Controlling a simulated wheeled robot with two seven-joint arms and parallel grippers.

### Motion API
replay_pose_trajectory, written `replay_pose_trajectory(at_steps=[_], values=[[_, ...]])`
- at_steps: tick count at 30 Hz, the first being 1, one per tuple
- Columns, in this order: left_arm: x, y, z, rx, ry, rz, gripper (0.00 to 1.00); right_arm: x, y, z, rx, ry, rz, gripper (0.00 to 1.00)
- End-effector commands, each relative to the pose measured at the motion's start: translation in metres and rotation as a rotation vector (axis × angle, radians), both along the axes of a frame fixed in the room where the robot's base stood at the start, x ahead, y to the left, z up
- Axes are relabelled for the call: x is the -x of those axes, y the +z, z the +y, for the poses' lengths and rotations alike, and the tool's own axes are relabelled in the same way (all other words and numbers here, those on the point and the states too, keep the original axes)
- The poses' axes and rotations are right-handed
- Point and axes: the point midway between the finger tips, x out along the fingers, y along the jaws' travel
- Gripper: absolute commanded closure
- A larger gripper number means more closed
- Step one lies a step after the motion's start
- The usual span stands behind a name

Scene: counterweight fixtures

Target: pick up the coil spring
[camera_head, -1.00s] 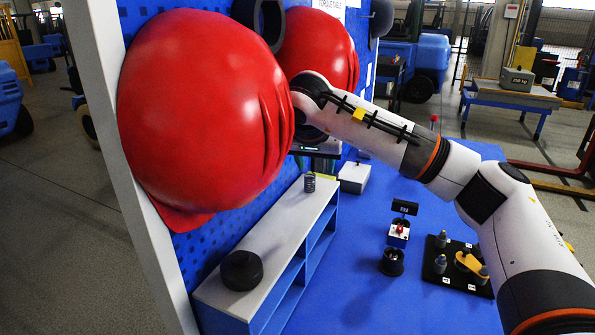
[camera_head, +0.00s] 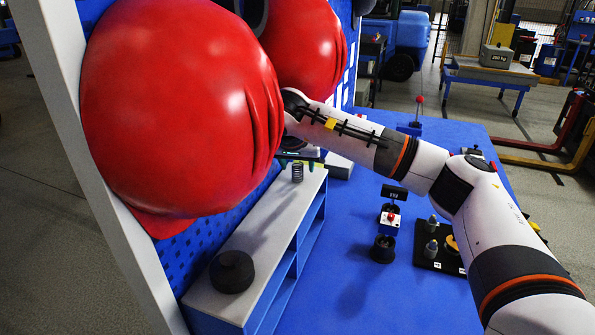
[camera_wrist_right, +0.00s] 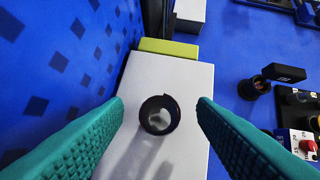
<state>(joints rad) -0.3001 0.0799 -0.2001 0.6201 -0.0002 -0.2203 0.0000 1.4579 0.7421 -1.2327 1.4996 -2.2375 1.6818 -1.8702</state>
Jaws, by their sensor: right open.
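The coil spring (camera_head: 297,172) is a small dark coil standing upright near the far end of the white shelf top. In the right wrist view the coil spring (camera_wrist_right: 159,115) shows from above as a dark ring. My right gripper (camera_wrist_right: 160,104) is open, with one teal finger on each side of the spring in that view and gaps on both sides. In the head view my right gripper (camera_head: 302,158) is just above the spring, partly hidden behind the red bulge and my wrist. My left gripper is not in view.
The shelf (camera_head: 267,215) carries a black round weight (camera_head: 232,271) at its near end. A large red bulge (camera_head: 180,105) hangs close on the left before the blue pegboard. A yellow-green block (camera_wrist_right: 168,48) lies beyond the spring. Small fixtures (camera_head: 390,220) stand on the blue table.

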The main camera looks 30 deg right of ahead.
Motion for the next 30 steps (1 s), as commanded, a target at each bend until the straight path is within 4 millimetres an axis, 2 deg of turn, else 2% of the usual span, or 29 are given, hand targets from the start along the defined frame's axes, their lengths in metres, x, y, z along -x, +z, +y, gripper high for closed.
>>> replay_pose_trajectory(at_steps=[7, 8, 16, 25, 30], values=[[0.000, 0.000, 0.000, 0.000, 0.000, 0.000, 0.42, -0.001, -0.002, -0.001, 0.000, 0.001, -0.001, 0.48], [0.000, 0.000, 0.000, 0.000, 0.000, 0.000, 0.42, -0.001, -0.002, 0.000, 0.000, 0.001, -0.001, 0.51], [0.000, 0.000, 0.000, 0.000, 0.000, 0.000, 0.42, -0.001, -0.002, 0.000, 0.000, 0.001, -0.001, 0.95], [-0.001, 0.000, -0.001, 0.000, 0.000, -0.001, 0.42, -0.001, 0.000, 0.000, 0.000, 0.001, -0.001, 0.96], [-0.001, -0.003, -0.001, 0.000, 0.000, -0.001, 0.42, -0.002, 0.013, 0.000, 0.000, 0.000, -0.005, 0.96]])
